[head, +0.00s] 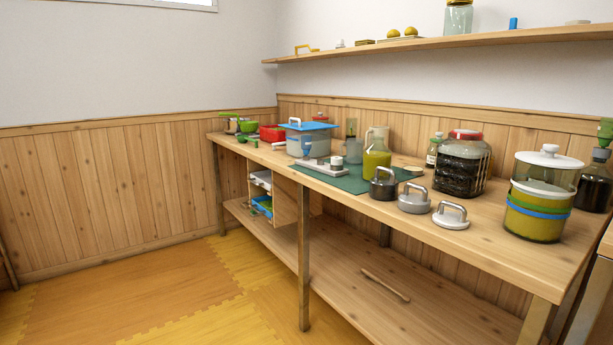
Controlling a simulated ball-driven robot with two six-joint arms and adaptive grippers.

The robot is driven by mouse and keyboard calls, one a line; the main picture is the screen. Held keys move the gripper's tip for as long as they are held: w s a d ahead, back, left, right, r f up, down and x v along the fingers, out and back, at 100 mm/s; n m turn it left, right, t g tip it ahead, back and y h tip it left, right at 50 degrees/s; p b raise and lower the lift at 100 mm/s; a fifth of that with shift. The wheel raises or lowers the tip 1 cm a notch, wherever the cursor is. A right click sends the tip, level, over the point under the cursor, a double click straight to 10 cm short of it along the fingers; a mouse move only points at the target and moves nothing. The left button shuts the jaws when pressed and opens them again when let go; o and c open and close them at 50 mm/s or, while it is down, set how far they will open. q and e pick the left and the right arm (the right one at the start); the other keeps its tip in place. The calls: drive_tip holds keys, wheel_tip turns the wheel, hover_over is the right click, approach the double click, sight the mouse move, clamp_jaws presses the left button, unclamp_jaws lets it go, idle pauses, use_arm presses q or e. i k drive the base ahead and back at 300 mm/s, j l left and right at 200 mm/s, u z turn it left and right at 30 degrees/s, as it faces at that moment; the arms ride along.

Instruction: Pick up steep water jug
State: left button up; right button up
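Neither of my grippers is in the head view.
Grey (414,199) and white (450,216) handled weights line the front edge. A red-lidded jar (462,163) and a tapped jar (538,196) stand right. A blue-lidded box (307,139) stands left. A shelf (450,44) runs above.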

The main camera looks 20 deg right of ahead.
sight(355, 147)
drive_tip(key=i+j+z, duration=0.1)
drive_tip(key=i+z, duration=0.35)
drive_tip(key=i+j+z, duration=0.3)
drive_tip(key=i+z, duration=0.15)
drive_tip(key=i, duration=0.2)
